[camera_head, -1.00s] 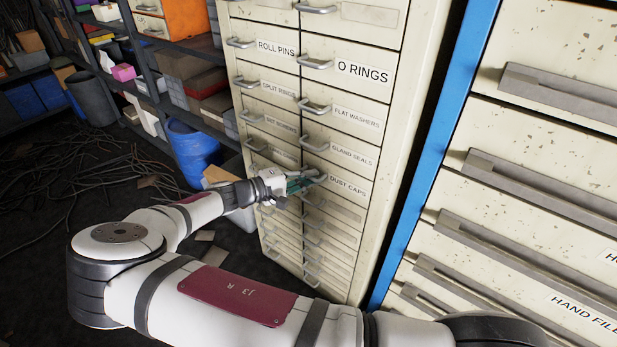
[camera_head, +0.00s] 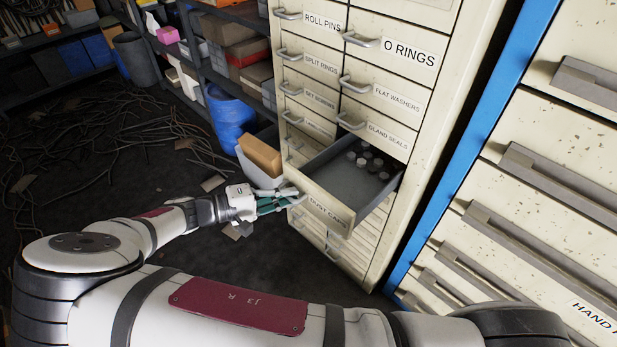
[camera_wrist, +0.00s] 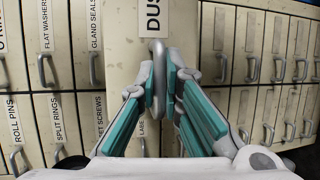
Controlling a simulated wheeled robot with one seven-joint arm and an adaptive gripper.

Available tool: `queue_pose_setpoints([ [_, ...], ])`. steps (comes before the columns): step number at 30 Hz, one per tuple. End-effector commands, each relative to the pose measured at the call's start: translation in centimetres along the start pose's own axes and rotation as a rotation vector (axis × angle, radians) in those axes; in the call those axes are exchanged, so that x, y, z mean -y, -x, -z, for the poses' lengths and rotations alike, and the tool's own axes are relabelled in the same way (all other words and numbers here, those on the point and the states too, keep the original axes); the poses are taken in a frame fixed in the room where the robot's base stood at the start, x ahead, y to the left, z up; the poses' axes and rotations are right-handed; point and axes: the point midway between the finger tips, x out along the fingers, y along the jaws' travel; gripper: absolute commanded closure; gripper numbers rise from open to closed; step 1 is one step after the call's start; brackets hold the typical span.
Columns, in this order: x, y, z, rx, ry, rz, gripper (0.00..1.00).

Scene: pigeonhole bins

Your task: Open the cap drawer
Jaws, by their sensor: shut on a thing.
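The dust caps drawer (camera_head: 326,205) is pulled well out of the cream cabinet (camera_head: 392,235). Several small round caps (camera_head: 372,163) lie toward the back of its grey tray. My gripper (camera_head: 293,200) is at the left end of the drawer's front, shut on the drawer handle. In the wrist view, the teal-padded fingers of my gripper (camera_wrist: 159,95) close on both sides of the upright metal handle (camera_wrist: 158,55). The label above it is cut off and reads only "DUS".
Shut labelled drawers with protruding handles, such as gland seals (camera_head: 375,138), sit above the open drawer. A blue-edged cabinet (camera_head: 470,150) with long handles stands at the right. A blue bin (camera_head: 230,118) and a white bin holding a cardboard box (camera_head: 260,155) stand left of the drawer.

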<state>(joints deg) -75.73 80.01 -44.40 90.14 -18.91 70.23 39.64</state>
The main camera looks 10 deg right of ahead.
Motion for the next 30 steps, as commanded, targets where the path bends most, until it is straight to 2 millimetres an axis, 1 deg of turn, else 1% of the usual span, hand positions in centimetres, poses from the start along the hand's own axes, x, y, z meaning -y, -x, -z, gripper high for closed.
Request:
queue_pose_setpoints([
  [1,0.2,1.0,-0.4,-0.002,0.001,0.001,1.00],
  [3,0.5,2.0,-0.8,0.000,0.002,0.000,1.00],
  [9,0.8,3.7,-1.5,0.000,0.002,0.000,1.00],
  [13,0.9,4.0,-1.7,0.001,0.001,0.000,1.00],
  [22,0.9,4.0,-1.7,0.001,0.001,0.000,1.00],
  [23,0.9,4.0,-1.7,0.001,0.001,0.000,0.85],
  [24,0.9,4.0,-1.7,0.001,0.001,0.000,0.83],
  [30,0.9,4.0,-1.6,0.001,0.000,-0.001,0.83],
])
